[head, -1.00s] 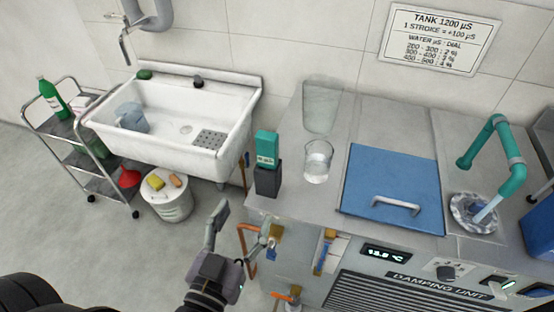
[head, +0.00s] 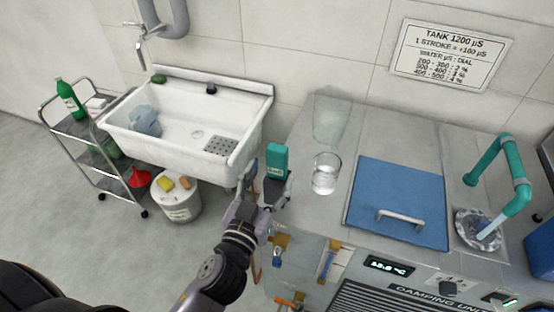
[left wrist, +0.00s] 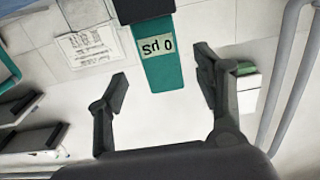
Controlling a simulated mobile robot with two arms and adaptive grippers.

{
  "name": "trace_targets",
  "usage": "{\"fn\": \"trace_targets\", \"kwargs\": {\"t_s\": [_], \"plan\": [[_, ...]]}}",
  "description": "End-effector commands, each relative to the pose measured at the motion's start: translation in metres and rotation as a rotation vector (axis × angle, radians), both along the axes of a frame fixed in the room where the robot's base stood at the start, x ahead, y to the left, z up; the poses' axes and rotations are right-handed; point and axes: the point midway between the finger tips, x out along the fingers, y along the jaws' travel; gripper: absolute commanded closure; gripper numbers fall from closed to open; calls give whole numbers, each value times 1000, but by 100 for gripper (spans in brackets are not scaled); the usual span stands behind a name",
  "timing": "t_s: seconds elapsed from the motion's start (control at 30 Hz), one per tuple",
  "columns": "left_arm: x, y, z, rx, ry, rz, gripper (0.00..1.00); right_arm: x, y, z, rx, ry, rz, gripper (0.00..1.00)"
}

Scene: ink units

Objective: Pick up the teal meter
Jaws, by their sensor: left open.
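The teal meter (head: 277,161) stands upright in a dark grey holder (head: 271,190) at the left front corner of the counter. My left gripper (head: 268,186) is open at the holder's front, its fingers overlapping the holder and the lower meter in the head view. In the left wrist view the meter (left wrist: 165,62) appears upside down with its display reading 0 µS. It shows between the open fingers (left wrist: 163,85), with a gap on each side and no contact visible. The holder (left wrist: 140,9) shows at the top edge there. My right gripper is not in view.
A glass beaker of clear liquid (head: 325,174) stands close right of the meter, with a taller clear vessel (head: 330,121) behind. A blue lid (head: 398,200) lies farther right. A white sink (head: 185,125) is to the left. The counter's front carries taps and controls.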

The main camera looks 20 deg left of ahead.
Motion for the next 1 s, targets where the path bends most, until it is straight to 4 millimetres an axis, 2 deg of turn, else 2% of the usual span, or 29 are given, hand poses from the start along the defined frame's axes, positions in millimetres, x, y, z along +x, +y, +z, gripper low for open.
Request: {"fn": "trace_targets", "kwargs": {"t_s": [0.17, 0.5, 0.77, 1.0], "plan": [[10, 0, 1, 1, 0, 0, 38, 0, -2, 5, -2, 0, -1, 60], [55, 0, -2, 1, -1, 0, 38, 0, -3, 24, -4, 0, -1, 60], [58, 0, -5, 0, 1, 0, 38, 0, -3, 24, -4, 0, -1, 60], [58, 0, -5, 0, 1, 0, 53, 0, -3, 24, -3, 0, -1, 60]]}}
